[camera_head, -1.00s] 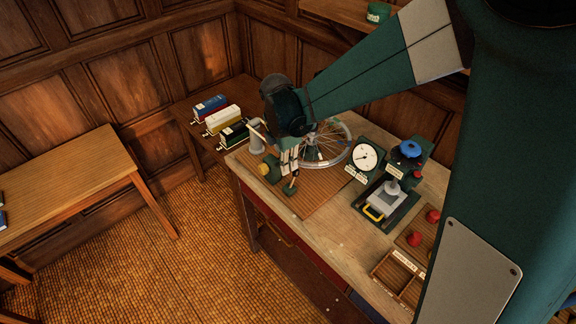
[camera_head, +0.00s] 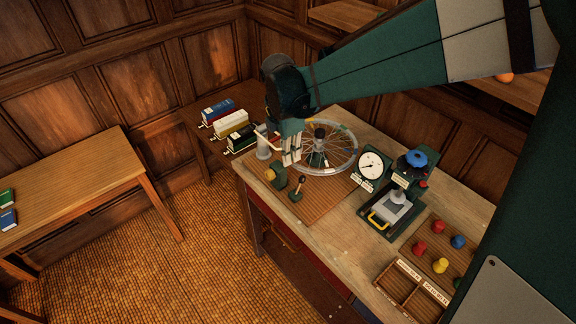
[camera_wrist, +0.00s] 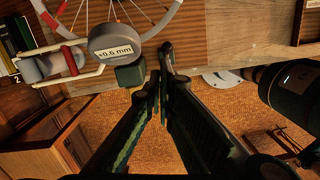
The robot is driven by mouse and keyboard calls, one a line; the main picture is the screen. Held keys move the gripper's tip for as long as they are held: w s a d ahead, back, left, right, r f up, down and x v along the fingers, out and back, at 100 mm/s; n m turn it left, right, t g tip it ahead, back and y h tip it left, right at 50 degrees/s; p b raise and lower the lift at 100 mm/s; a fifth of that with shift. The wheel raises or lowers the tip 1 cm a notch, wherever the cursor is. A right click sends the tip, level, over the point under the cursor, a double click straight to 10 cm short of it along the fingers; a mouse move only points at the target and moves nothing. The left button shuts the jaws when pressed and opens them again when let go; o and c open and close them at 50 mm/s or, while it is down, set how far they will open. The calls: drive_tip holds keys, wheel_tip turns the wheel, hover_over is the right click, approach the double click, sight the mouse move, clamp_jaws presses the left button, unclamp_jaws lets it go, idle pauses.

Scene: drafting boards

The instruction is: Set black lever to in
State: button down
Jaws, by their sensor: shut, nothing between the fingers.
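The black lever (camera_head: 301,181) is a short pale stem with a dark knob on a small green base, at the front left of the brown board on the bench. Its stem leans slightly right in the head view. My gripper (camera_head: 291,161) is shut and empty, with its fingertips just above and left of the knob in the picture. The gap in depth is hard to judge. In the wrist view my gripper (camera_wrist: 160,80) points toward the board edge. A dark upright piece stands at its tips; I cannot tell whether it is the lever.
A spoked wheel (camera_head: 345,143) stands behind my gripper. A round gauge (camera_wrist: 115,48) reading "+0.6 mm" and a green block (camera_wrist: 130,75) are close left of the fingers. A white dial (camera_head: 371,165) and a press with a blue knob (camera_head: 416,158) stand to the right.

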drive_tip(key=shift+w+d+r, duration=0.15)
drive_tip(key=shift+w+r, duration=0.05)
drive_tip(key=shift+r, duration=0.45)
drive_tip(key=shift+w+d+r, duration=0.2)
drive_tip(key=shift+w+r, duration=0.05)
drive_tip(key=shift+r, duration=0.45)
drive_tip(key=shift+w+d+r, duration=0.15)
drive_tip(key=shift+w+r, duration=0.05)
drive_tip(key=shift+r, duration=0.45)
drive_tip(key=s+d+r+m+t+y+b, duration=0.1)
drive_tip(key=s+d+r+m+t, duration=0.15)
drive_tip(key=s+d+m, duration=0.45)
drive_tip(key=s+d+r+m+t+b, duration=0.1)
drive_tip(key=s+d+r+m+b, duration=0.15)
drive_tip(key=d+m, duration=0.45)
drive_tip(key=s+d+f+m+t+b, duration=0.1)
drive_tip(key=s+d+f+m+t, duration=0.2)
drive_tip(key=s+d+m, duration=0.7)
drive_tip(key=s+d, duration=0.1)
drive_tip(key=s, duration=0.2)
drive_tip(key=shift+d+m+b, duration=0.35)
drive_tip(key=shift+m+b, duration=0.05)
